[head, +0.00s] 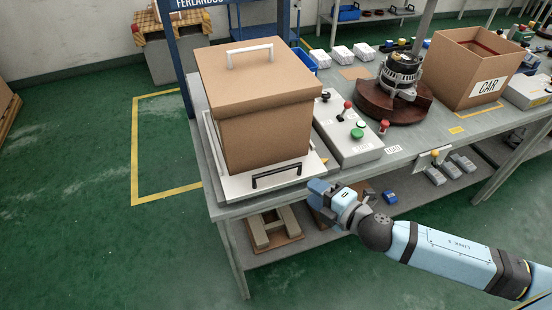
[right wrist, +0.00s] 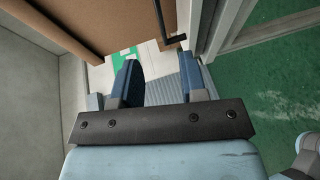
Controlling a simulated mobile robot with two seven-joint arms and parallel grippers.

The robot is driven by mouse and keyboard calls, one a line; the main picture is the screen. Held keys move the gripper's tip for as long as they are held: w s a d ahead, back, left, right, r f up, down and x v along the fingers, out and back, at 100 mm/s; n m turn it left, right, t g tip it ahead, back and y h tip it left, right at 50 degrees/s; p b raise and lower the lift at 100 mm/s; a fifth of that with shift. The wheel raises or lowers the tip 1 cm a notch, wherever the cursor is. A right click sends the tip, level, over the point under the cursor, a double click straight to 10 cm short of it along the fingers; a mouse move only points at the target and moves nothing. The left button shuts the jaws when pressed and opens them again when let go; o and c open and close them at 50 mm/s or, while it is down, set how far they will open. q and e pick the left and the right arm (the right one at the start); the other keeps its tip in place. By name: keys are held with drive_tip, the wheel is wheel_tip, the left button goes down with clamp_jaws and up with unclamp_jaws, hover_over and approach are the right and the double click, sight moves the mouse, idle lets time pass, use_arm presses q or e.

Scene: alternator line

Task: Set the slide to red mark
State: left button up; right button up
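A white slide plate (head: 236,186) with a black bar handle (head: 276,176) lies at the table's left end, under a large brown box with a white lid handle (head: 250,55). My right gripper (head: 318,190) is at the table's front edge, right of and a little lower than the black handle. In the right wrist view its two blue fingers (right wrist: 163,75) are apart with nothing between them. That view also shows part of a black bar (right wrist: 175,40) ahead and a green mark (right wrist: 124,58) on a white surface. I cannot make out a red mark. My left gripper is not in view.
A control box (head: 347,135) with a red-knobbed lever and green button stands right of the brown box. Farther right are an alternator on a dark red round stand (head: 388,104) and a CAR carton (head: 467,75). A lower shelf (head: 290,239) runs under the table.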

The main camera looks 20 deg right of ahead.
sight(279, 169)
drive_tip(key=p+x, duration=0.2)
drive_tip(key=x, duration=1.1)
drive_tip(key=shift+f, duration=0.1)
clamp_jaws()
